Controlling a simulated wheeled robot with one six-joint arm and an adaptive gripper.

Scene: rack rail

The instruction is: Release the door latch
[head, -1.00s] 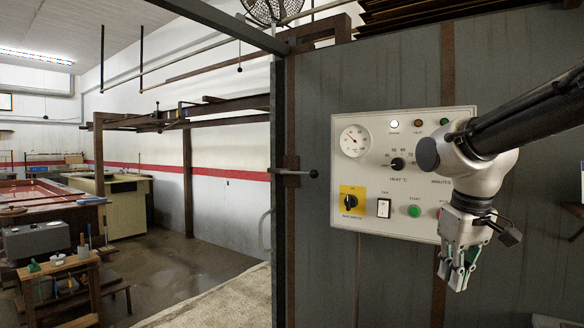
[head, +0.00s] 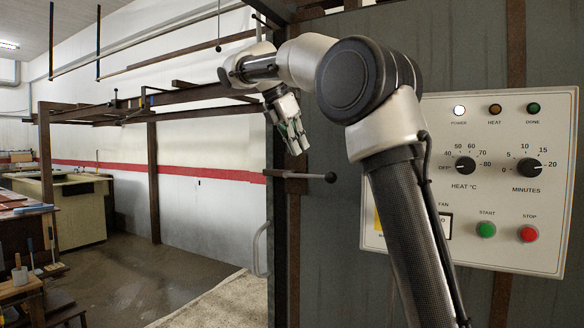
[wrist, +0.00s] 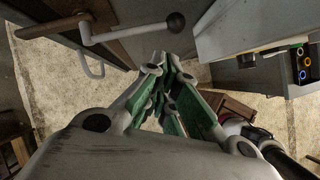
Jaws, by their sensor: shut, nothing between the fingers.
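The door latch (head: 305,176) is a short lever with a dark ball knob, mounted at the left edge of the grey metal panel (head: 340,240). It sticks out roughly level, with the knob at its right end. The wrist view shows the lever (wrist: 135,33) and its knob near the top of the picture. My gripper (head: 299,148) is shut and empty. It points down, just above the lever in the head view. In the wrist view its fingertips (wrist: 164,62) lie below the lever in the picture, apart from it. The latch's inner mechanism is hidden.
A pale control box (head: 480,270) with dials and buttons is on the panel to the right, partly behind my arm. A pale loop handle (head: 261,248) hangs at the panel's left edge. The floor (head: 190,265) to the left is open, with a workbench beyond.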

